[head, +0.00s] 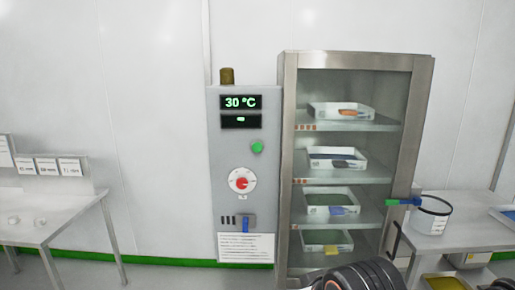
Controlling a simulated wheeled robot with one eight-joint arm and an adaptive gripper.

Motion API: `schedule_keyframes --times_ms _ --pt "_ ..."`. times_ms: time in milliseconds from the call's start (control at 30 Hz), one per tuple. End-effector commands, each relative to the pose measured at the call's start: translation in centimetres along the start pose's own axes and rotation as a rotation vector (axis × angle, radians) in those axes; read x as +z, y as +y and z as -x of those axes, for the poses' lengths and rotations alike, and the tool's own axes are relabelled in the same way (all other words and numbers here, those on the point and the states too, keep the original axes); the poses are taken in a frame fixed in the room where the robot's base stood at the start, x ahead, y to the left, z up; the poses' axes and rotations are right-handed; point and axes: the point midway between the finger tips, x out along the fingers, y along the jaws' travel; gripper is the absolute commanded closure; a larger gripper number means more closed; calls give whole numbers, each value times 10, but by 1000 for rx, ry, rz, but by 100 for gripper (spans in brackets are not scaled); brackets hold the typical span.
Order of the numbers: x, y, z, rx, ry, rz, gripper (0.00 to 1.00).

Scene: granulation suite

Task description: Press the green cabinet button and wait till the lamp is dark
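A grey control panel (217,180) stands upright in the middle of the head view. The green cabinet button (257,147) is on its right side, below a display (241,102) reading 30 °C. The lamp (227,76) on top of the panel looks dull amber-brown, with no clear glow. Beside the panel is the steel cabinet (290,160), with trays on several shelves. A dark, ribbed part of my arm shows at the bottom right of centre. My gripper's fingers cannot be made out, and nothing of mine is touching the button.
A red and white dial (242,180) and a blue switch (246,223) sit below the button. A steel table (470,236) with a white bucket (429,216) is at the right. A table with label cards (47,167) is at the left. Floor between left table and panel looks clear.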

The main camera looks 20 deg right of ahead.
Motion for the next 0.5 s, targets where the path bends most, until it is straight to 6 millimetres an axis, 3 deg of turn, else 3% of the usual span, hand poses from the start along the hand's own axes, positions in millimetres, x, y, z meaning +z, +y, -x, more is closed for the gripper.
schedule_keyframes --times_ms 33,100,500 --pt "0 0 0 0 0 0 85" --pt "0 0 0 0 0 0 100" --pt "0 0 0 0 0 0 100"
